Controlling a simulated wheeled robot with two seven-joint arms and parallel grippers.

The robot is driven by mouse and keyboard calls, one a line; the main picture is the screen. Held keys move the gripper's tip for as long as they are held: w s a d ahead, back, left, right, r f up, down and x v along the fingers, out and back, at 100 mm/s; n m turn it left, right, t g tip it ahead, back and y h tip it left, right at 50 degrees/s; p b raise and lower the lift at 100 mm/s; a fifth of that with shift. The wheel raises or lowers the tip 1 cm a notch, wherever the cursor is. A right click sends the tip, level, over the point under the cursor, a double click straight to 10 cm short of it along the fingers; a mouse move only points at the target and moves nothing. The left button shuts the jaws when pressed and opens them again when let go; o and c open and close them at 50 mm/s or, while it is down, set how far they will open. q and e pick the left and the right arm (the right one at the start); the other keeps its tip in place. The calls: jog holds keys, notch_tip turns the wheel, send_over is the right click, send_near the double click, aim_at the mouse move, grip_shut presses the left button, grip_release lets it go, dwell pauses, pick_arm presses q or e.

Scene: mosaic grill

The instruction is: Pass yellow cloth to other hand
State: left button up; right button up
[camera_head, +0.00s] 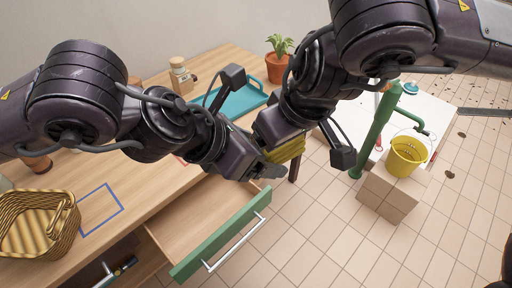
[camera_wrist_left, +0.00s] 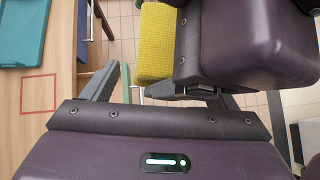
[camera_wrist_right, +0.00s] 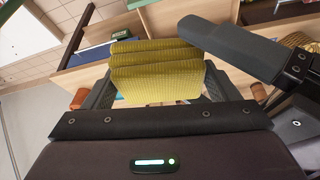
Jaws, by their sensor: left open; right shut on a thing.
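The yellow cloth (camera_head: 286,150) is folded and mostly hidden behind my grippers in the head view. In the right wrist view the cloth (camera_wrist_right: 157,72) sits between the fingers of my right gripper (camera_wrist_right: 155,85), which is shut on it. My left gripper (camera_wrist_left: 122,85) is open, its fingers apart, close beside the right gripper. In the left wrist view the cloth (camera_wrist_left: 158,45) shows beyond and to the right of the left finger gap, next to my right gripper. I cannot tell whether the left fingers touch it.
Below the grippers is an open drawer with a green front (camera_head: 222,235). The wooden table holds a wicker basket (camera_head: 38,222), a teal tray (camera_head: 240,100), a jar (camera_head: 180,72) and a potted plant (camera_head: 279,62). A yellow bucket (camera_head: 406,157) stands at right by a green pump (camera_head: 378,130).

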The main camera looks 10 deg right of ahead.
pick_arm(q)
jog(key=c, duration=0.9)
jog(key=shift+c, duration=0.8)
pick_arm(e)
jog(key=o, duration=0.9)
jog(key=shift+r, duration=0.1)
